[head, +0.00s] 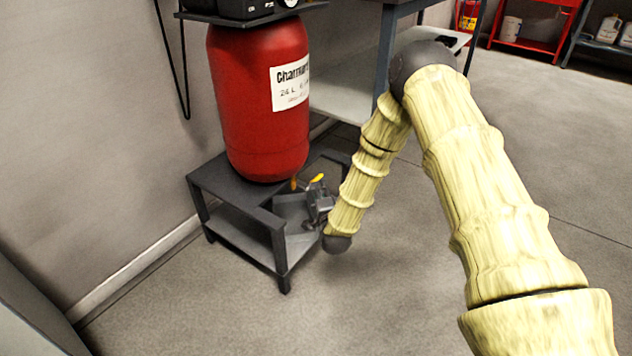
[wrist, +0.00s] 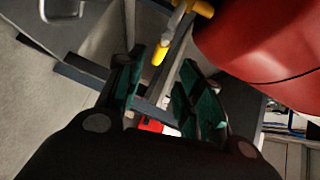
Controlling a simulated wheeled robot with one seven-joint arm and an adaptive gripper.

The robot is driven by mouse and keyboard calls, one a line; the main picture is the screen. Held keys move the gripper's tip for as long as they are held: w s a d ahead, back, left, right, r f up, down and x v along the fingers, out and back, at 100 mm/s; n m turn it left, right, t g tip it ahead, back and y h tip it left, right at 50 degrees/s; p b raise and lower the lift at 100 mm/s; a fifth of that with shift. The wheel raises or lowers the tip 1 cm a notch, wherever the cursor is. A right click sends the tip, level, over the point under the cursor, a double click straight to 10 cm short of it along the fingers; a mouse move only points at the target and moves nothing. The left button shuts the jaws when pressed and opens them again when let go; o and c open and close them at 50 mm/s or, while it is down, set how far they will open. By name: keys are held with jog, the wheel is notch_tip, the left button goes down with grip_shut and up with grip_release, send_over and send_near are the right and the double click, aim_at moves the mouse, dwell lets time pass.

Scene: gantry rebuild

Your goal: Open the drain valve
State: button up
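A red tank (head: 260,100) with a white label stands on a low dark stand (head: 215,178). The drain valve shows low at the tank's right side as a small yellow part (head: 317,178), partly hidden by my gripper. In the wrist view, its yellow parts (wrist: 160,54) and a grey metal piece (wrist: 180,18) lie beside the red tank (wrist: 270,45). My gripper (wrist: 162,62) is open, its dark green fingers spread on either side of the lower yellow tip, with no contact visible. In the head view my gripper (head: 316,203) is beside the stand, below the tank.
A grey bench (head: 345,85) stands behind, with a dark device (head: 235,8) above the tank. Red shelving (head: 525,45) is far right. The floor at front and right is clear.

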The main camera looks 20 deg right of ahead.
aim_at(317, 177)
jog(key=shift+w+d+f+b, duration=0.25)
jog(key=shift+w+b, duration=0.35)
jog(key=shift+w, duration=0.9)
jog(key=shift+w+d+f+b, duration=0.15)
jog(key=shift+w+b, duration=0.4)
jog(key=shift+w, duration=0.95)
jog(key=shift+w+d+f+b, duration=0.25)
jog(key=shift+w+b, duration=0.35)
jog(key=shift+w, duration=0.9)
jog(key=shift+a, duration=0.1)
jog(key=shift+f, duration=0.1)
grip_shut()
